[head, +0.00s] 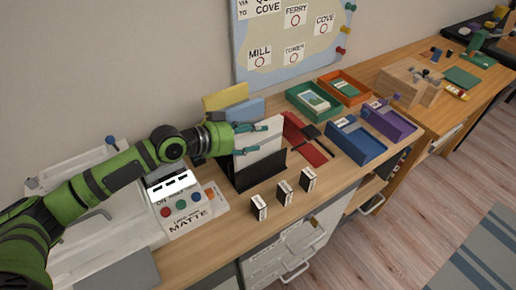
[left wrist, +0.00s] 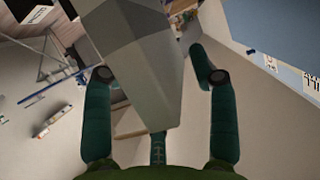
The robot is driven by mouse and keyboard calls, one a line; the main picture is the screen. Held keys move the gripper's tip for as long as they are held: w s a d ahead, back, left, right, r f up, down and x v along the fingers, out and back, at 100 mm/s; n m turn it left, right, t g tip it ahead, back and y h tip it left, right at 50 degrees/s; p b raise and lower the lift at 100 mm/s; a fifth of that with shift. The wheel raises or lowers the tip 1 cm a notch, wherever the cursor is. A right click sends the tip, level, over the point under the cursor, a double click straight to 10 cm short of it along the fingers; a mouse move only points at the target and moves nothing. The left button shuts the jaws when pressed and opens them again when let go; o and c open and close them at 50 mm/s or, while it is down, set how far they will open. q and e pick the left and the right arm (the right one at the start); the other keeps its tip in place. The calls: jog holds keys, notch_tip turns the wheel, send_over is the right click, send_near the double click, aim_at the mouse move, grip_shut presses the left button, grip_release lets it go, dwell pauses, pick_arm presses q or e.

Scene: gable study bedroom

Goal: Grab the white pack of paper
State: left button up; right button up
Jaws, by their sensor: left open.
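The white pack of paper (head: 262,148) stands upright in a black holder (head: 256,173) on the wooden desk. My left gripper (head: 254,138) is at the pack's upper left part, its teal fingers apart. In the left wrist view, a pale grey-white block (left wrist: 145,75), apparently the pack, reaches in between the two spread fingers of the left gripper (left wrist: 155,70). Gaps show on both sides, and I cannot tell whether any finger touches it. The holder hides the pack's lower part. My right gripper is not in view.
Several small black-and-white boxes (head: 285,192) stand before the holder. A white machine marked MATTE (head: 190,215) is at left. Yellow and blue folders (head: 226,97) stand behind. A red item (head: 305,140), a blue tray (head: 357,141) and a green tray (head: 313,100) lie to the right.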

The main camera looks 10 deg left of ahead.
pick_arm(q)
jog(key=shift+x, duration=0.8)
jog(key=shift+r, duration=0.1)
jog(key=c, duration=0.4)
grip_shut()
